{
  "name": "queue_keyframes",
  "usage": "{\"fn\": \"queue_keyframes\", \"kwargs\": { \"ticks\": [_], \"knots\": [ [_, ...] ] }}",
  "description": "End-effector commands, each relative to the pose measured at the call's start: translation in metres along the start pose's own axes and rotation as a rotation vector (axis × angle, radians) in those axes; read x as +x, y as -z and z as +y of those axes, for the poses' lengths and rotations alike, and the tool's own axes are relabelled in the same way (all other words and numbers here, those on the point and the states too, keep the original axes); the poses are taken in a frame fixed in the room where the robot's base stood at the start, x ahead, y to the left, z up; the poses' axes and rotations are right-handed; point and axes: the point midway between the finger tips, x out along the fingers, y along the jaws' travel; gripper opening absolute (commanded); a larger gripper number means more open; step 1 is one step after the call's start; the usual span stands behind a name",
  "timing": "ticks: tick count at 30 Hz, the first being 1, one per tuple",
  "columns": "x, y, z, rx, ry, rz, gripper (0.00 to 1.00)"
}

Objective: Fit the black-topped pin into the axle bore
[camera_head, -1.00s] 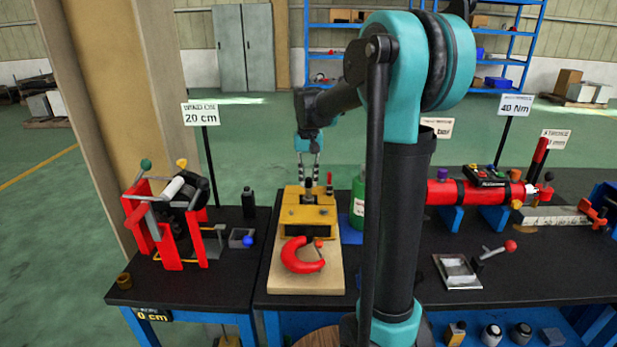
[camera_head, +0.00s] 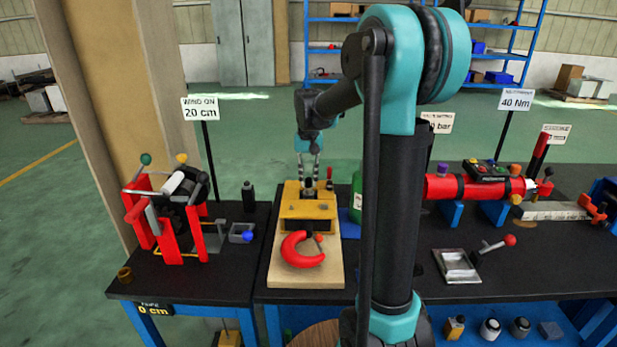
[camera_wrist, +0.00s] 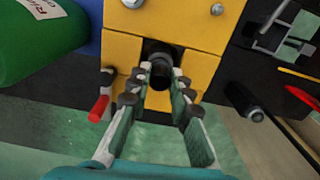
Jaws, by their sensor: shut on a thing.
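The yellow block (camera_head: 318,208) stands on a pale wooden board (camera_head: 306,276) on the dark bench. In the head view my gripper (camera_head: 309,183) points down over its far part, with a small dark piece between the fingertips. In the wrist view my gripper (camera_wrist: 161,76) is shut on the black-topped pin (camera_wrist: 160,58), which stands against the yellow block (camera_wrist: 203,70) at a dark opening. The fingers and the pin's top hide the axle bore, so I cannot tell how deep the pin sits.
A red hook (camera_head: 301,250) lies in front of the block. A green bottle (camera_wrist: 38,38) stands close beside it. A red-tipped lever (camera_wrist: 98,108) is near my fingers. A black bottle (camera_head: 248,196) and a red winch frame (camera_head: 150,222) stand to the left.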

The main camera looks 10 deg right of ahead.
Motion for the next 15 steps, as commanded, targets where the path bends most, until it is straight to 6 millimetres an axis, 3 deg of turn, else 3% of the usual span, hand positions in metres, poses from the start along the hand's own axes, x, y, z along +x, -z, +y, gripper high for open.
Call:
{"fn": "queue_keyframes", "kwargs": {
  "ticks": [15],
  "knots": [
    [0.0104,0.0003,-0.0001,0.000,0.000,0.000,0.00]
  ]
}}
